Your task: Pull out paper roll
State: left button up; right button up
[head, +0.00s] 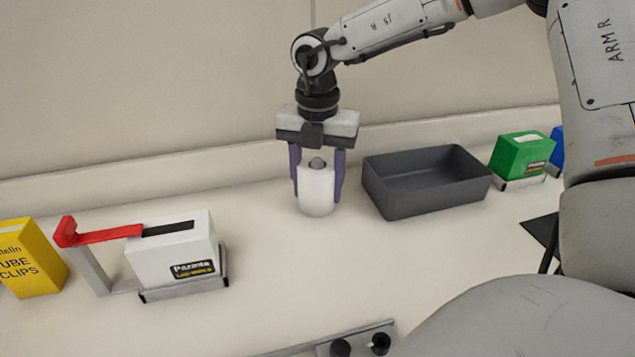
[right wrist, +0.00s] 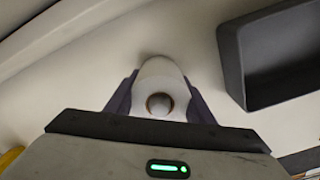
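The white paper roll (head: 317,192) is upright at the back middle of the counter, with a grey knob at its top. My right gripper (head: 318,178) points straight down over it, with one purple finger on each side. The fingers appear to press against the roll's sides, with no clear gap. In the right wrist view, the roll (right wrist: 160,78) lies between the two fingers (right wrist: 160,100), with its round end facing the camera. Whether its base touches the counter is hard to tell. My left gripper is not in view.
A dark grey open bin (head: 425,197) stands close to the right of the roll. A green box (head: 521,153) is beyond it. A white box (head: 175,255) in a holder with a red lever (head: 100,233) and a yellow box (head: 28,260) are at left. A wall runs behind.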

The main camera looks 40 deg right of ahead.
aim_at(318, 159)
jog(key=shift+c, duration=1.3)
jog(key=shift+r, duration=0.1)
jog(key=shift+r, duration=0.2)
jog(key=shift+r, duration=0.4)
jog(key=shift+r, duration=0.25)
jog(key=shift+r+p, duration=0.3)
jog(key=shift+r, duration=0.2)
jog(key=shift+r, duration=0.2)
jog(key=shift+r, duration=0.5)
